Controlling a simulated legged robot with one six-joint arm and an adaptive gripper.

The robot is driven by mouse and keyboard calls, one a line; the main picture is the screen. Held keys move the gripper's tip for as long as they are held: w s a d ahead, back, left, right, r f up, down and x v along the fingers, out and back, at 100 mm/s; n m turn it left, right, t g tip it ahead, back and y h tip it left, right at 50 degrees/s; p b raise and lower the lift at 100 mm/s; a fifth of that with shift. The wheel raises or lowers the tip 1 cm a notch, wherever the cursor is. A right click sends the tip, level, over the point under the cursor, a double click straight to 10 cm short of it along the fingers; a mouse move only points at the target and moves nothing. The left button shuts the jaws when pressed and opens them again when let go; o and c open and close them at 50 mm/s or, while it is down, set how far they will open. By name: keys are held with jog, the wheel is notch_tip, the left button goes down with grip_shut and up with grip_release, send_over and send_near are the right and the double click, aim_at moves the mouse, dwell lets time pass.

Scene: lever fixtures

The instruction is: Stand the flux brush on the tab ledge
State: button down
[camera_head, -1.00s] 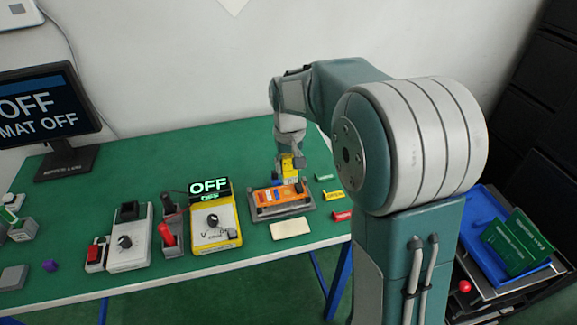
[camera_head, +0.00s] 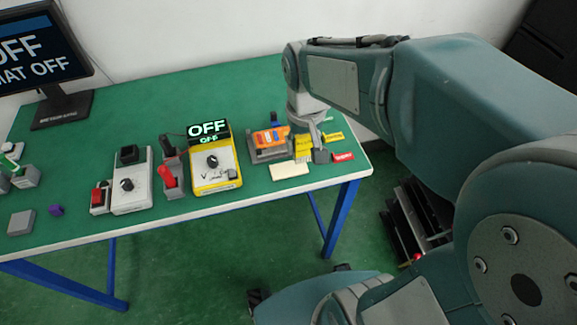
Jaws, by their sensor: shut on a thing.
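My gripper (camera_head: 308,151) is low over the right end of the green bench, just right of the orange board. It is shut on a small yellow thing (camera_head: 303,143), mostly hidden by the gripper. I cannot make out bristles or a handle, so I cannot tell whether it is the flux brush. The orange board (camera_head: 270,138) lies in a grey fixture (camera_head: 268,156). I cannot tell which part is the tab ledge. Whether the yellow thing touches the bench is unclear.
A pale flat plate (camera_head: 289,171) lies in front of the fixture. Yellow (camera_head: 333,137) and red (camera_head: 343,156) tags lie to the right. A yellow meter box (camera_head: 212,163) reading OFF stands left, beside a grey stand with a red lever (camera_head: 167,177). The bench's right edge is close.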

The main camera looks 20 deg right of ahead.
jog(key=s, duration=0.5)
jog(key=w+f, duration=0.3)
jog(key=w, duration=0.1)
jog(key=w+f, duration=0.7)
jog(key=w, duration=0.1)
jog(key=shift+w+a+f, duration=0.25)
jog(key=shift+a+f, duration=0.05)
jog(key=shift+w+f, duration=0.2)
jog(key=shift+f, duration=1.5)
jog(key=shift+c, duration=1)
grip_release()
jog(key=shift+f, duration=0.1)
